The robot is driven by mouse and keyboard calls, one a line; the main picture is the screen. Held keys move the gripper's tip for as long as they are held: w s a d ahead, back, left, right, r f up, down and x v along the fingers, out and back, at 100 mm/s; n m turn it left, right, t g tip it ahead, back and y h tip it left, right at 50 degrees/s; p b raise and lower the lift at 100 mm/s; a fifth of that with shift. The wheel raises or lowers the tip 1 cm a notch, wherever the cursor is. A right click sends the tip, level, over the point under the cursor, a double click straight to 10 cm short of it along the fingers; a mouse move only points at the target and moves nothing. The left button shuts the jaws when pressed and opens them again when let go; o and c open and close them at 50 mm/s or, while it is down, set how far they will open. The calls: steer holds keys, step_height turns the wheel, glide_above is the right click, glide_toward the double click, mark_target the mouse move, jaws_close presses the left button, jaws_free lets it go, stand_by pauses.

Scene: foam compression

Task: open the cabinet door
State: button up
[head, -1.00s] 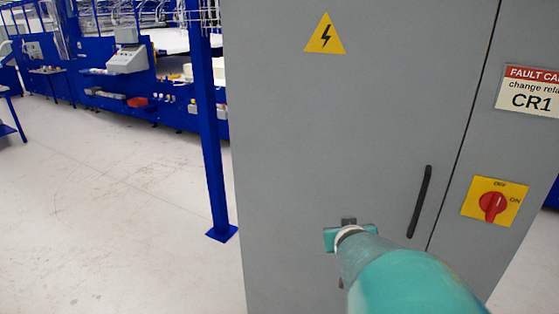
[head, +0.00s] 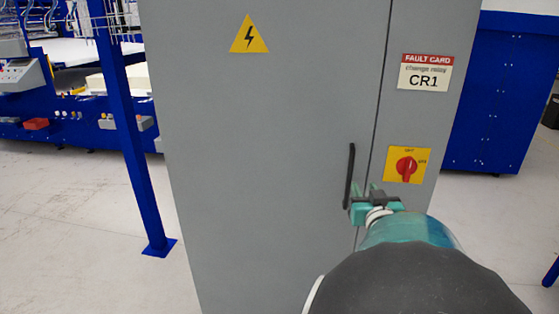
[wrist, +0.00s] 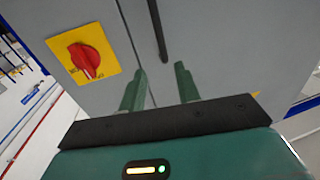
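The grey cabinet door (head: 270,150) is shut, its edge seam running beside a black vertical handle (head: 349,176). In the wrist view the handle (wrist: 158,30) shows beyond the fingertips, roughly between them in the picture. My gripper (head: 366,192) is just right of the handle's lower end in the head view. In the wrist view my gripper (wrist: 162,78) has its two green fingers apart with nothing between them. The fingers do not appear to touch the handle.
A red rotary switch on a yellow plate (head: 406,165) sits on the fixed panel right of the seam, close to my gripper. A fault card (head: 425,72) is above it. A blue post (head: 128,140) stands left of the cabinet. Pale floor (head: 70,220) is clear at left.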

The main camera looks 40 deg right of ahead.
mark_target(352, 165)
steer(key=x, duration=1.3)
steer(key=shift+w+d, duration=0.15)
steer(key=shift+w, duration=0.15)
steer(key=shift+c, duration=0.2)
jaws_close()
